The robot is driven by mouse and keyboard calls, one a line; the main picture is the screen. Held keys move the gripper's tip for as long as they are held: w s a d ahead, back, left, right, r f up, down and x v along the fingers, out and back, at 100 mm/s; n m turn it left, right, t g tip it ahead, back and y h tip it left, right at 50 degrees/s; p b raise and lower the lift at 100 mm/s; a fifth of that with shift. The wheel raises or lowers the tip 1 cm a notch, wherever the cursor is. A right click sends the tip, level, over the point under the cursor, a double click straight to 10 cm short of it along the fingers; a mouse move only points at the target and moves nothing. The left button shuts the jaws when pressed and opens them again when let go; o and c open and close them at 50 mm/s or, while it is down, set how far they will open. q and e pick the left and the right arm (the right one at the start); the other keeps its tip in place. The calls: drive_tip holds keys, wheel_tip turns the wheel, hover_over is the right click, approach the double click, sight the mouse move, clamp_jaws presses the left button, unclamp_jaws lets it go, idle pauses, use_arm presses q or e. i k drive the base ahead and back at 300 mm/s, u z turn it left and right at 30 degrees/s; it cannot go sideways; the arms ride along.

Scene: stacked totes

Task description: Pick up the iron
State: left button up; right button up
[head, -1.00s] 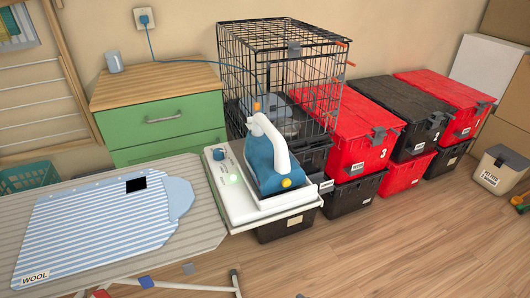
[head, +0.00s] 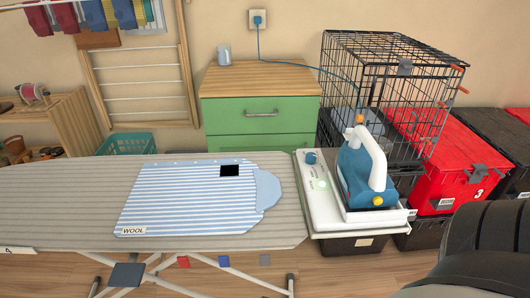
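The iron (head: 362,172) is blue with a white handle and an orange-yellow knob at its near end. It rests on a white station (head: 322,205) with a blue dial and a lit green light, right of the ironing board. A blue cord runs from the wall outlet toward it. A dark rounded part, likely one of my arm links, fills the lower right corner. Neither gripper's fingers show in the head view.
The ironing board (head: 60,200) holds a striped blue garment (head: 185,200) labelled WOOL. Behind are a green drawer cabinet (head: 262,120) with a grey cup (head: 224,56) and a black wire crate (head: 385,85).

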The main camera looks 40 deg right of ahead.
sight(362, 174)
drive_tip(key=u, duration=1.3)
drive_tip(key=k, duration=1.1)
drive_tip(key=z, duration=1)
